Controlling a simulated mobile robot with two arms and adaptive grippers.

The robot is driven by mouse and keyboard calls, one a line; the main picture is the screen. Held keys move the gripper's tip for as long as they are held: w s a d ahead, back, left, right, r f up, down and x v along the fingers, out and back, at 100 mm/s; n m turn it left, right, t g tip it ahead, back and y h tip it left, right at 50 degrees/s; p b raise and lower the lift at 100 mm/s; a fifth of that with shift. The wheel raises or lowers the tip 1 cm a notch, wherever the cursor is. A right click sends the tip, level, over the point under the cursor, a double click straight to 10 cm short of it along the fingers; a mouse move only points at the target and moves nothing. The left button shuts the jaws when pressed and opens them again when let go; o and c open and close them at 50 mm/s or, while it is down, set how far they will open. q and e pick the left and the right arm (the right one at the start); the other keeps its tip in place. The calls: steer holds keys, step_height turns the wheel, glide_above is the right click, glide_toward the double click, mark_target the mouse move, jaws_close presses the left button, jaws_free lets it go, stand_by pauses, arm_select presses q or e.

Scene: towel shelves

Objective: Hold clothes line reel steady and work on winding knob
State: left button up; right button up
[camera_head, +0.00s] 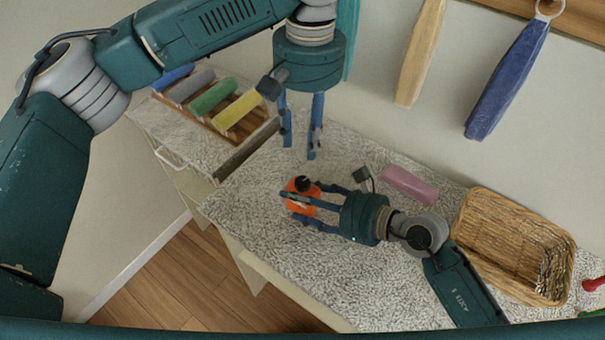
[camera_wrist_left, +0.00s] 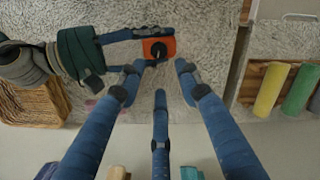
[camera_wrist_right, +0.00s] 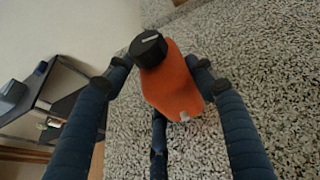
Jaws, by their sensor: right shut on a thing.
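The clothes line reel has an orange body (camera_head: 296,208) and a black winding knob (camera_head: 303,184) on top; it rests on or just above the speckled counter (camera_head: 270,270). My right gripper (camera_head: 301,206) is shut around the orange body. In the right wrist view the body (camera_wrist_right: 175,88) sits between the fingers, and the knob (camera_wrist_right: 148,50) stands free of them. My left gripper (camera_head: 301,148) is open and empty, above and behind the reel. In the left wrist view its spread fingers (camera_wrist_left: 160,78) point toward the reel (camera_wrist_left: 168,46), without visible contact.
A wooden rack (camera_head: 240,155) with several rolled towels stands at the left on the counter. A pink roll (camera_head: 410,185) and a wicker basket (camera_head: 465,240) lie to the right. A cream towel (camera_head: 420,50) and a blue towel (camera_head: 507,80) hang on the wall. The counter's front is clear.

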mark_target(302, 182)
arm_select(q)
steer(key=shift+n+t, duration=0.3)
steer(key=shift+t, duration=0.1)
steer(key=f, duration=0.7)
steer(key=s+f, duration=0.1)
steer(key=f, duration=0.3)
steer(key=shift+a+f, duration=0.15)
steer(key=shift+a, duration=0.05)
jaws_close()
steer(key=shift+m, duration=0.7)
jaws_free()
